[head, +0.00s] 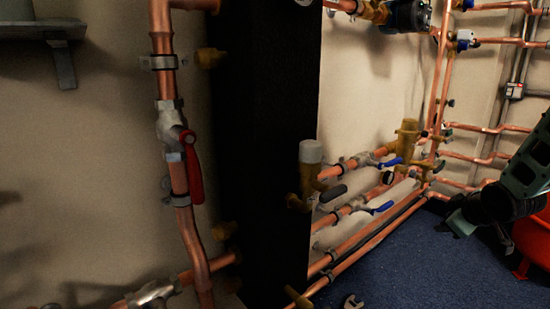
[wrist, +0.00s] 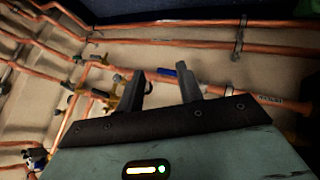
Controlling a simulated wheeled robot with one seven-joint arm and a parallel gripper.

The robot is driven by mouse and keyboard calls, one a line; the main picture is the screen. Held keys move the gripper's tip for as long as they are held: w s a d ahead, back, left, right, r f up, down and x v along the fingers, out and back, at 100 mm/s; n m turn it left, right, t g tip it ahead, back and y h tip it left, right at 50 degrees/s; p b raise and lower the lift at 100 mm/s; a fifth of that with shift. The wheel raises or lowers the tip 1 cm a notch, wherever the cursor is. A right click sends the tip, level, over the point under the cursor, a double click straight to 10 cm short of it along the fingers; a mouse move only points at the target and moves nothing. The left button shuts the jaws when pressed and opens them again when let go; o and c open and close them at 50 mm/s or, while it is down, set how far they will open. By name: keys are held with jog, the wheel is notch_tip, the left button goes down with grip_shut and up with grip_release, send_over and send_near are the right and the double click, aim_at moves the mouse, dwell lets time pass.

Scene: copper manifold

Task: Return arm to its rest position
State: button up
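My arm, dull green with dark joints, comes in at the right edge of the head view. My gripper (wrist: 161,84) shows at the middle of the wrist view. Its two dark fingers stand apart with nothing held between them. A small blue valve handle (wrist: 166,72) shows beyond the gap, apart from the fingers as far as I can tell. In the head view the fingers are too dark and small to make out.
Copper pipes (head: 440,90) with valves run along the wall. A red-handled valve (head: 192,168) is on the left pipe. A black column (head: 265,150) stands in the middle. A red object (head: 533,240) is at the right edge, below my arm. The blue floor (head: 420,270) is mostly clear.

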jog(key=s+a+r+m+g+y, duration=0.1)
jog(key=s+a+m+g, duration=0.2)
jog(key=s+a, duration=0.5)
jog(key=s+a+m+g, duration=0.3)
jog(key=s+a+m, duration=0.1)
jog(key=s, duration=0.7)
jog(key=s+a+r+n+g+p, duration=0.3)
jog(key=s+a+r+n+p, duration=0.5)
jog(key=s+a+r+p, duration=0.8)
notch_tip(320, 180, up, 35)
jog(key=w+a+p, duration=0.2)
jog(key=p, duration=3.1)
jog(key=shift+y, duration=0.3)
